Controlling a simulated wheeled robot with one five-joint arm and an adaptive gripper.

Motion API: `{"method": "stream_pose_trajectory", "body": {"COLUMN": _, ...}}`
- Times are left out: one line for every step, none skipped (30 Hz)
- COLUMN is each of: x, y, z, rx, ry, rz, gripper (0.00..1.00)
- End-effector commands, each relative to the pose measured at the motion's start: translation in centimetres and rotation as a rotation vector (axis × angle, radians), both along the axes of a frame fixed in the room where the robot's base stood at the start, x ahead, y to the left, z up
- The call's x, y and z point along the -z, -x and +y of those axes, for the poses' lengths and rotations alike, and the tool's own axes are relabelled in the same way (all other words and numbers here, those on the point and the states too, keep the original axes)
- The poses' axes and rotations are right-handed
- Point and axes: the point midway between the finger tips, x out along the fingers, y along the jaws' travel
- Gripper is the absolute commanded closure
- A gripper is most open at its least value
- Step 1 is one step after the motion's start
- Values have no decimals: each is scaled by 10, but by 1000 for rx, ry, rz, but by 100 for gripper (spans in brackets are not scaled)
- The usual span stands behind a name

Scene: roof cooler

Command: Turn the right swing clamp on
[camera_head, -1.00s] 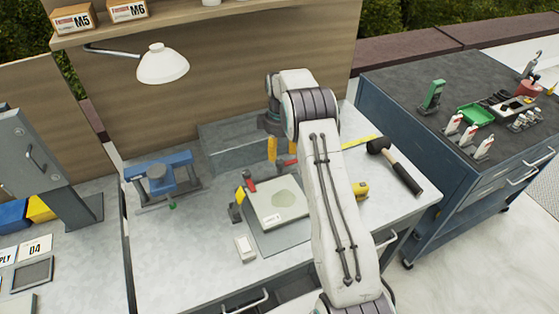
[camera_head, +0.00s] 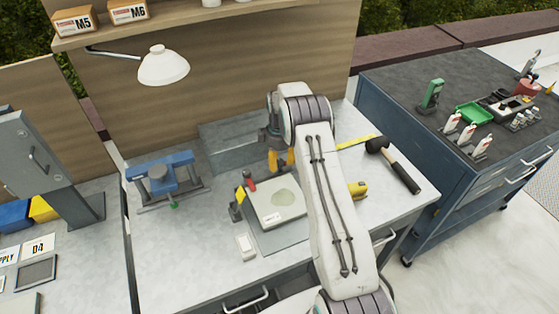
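A fixture with a pale square plate (camera_head: 277,204) sits on a grey base on the workbench. A swing clamp with a red knob (camera_head: 251,186) stands at the plate's back left corner. My gripper (camera_head: 281,170) points down at the plate's back edge, to the right of that red knob. Its two yellow fingers show with a small gap between them. The right swing clamp is hidden behind my fingers and arm, so I cannot tell whether the fingers touch it or are closed on it.
A yellow tape measure (camera_head: 357,190) and a black-headed mallet (camera_head: 394,163) lie right of my arm.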

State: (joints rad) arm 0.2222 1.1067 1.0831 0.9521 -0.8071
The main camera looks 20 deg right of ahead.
Motion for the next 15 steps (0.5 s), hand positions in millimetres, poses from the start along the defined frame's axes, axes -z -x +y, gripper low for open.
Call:
{"method": "stream_pose_trajectory", "body": {"x": 0, "y": 0, "z": 0, "rx": 0, "ry": 0, "rz": 0, "gripper": 61}}
{"method": "stream_pose_trajectory", "body": {"x": 0, "y": 0, "z": 0, "rx": 0, "ry": 0, "rz": 0, "gripper": 64}}
{"method": "stream_pose_trajectory", "body": {"x": 0, "y": 0, "z": 0, "rx": 0, "ry": 0, "rz": 0, "gripper": 68}}
{"method": "stream_pose_trajectory", "body": {"x": 0, "y": 0, "z": 0, "rx": 0, "ry": 0, "rz": 0, "gripper": 70}}
{"method": "stream_pose_trajectory", "body": {"x": 0, "y": 0, "z": 0, "rx": 0, "ry": 0, "rz": 0, "gripper": 73}}
{"method": "stream_pose_trajectory", "body": {"x": 0, "y": 0, "z": 0, "rx": 0, "ry": 0, "rz": 0, "gripper": 77}}
{"method": "stream_pose_trajectory", "body": {"x": 0, "y": 0, "z": 0, "rx": 0, "ry": 0, "rz": 0, "gripper": 79}}
{"method": "stream_pose_trajectory", "body": {"x": 0, "y": 0, "z": 0, "rx": 0, "ry": 0, "rz": 0, "gripper": 82}}
{"method": "stream_pose_trajectory", "body": {"x": 0, "y": 0, "z": 0, "rx": 0, "ry": 0, "rz": 0, "gripper": 86}}
{"method": "stream_pose_trajectory", "body": {"x": 0, "y": 0, "z": 0, "rx": 0, "ry": 0, "rz": 0, "gripper": 88}}
{"method": "stream_pose_trajectory", "body": {"x": 0, "y": 0, "z": 0, "rx": 0, "ry": 0, "rz": 0, "gripper": 91}}
{"method": "stream_pose_trajectory", "body": {"x": 0, "y": 0, "z": 0, "rx": 0, "ry": 0, "rz": 0, "gripper": 94}}
{"method": "stream_pose_trajectory", "body": {"x": 0, "y": 0, "z": 0, "rx": 0, "ry": 0, "rz": 0, "gripper": 97}}
{"method": "stream_pose_trajectory", "body": {"x": 0, "y": 0, "z": 0, "rx": 0, "ry": 0, "rz": 0, "gripper": 100}}
{"method": "stream_pose_trajectory", "body": {"x": 0, "y": 0, "z": 0, "rx": 0, "ry": 0, "rz": 0, "gripper": 100}}
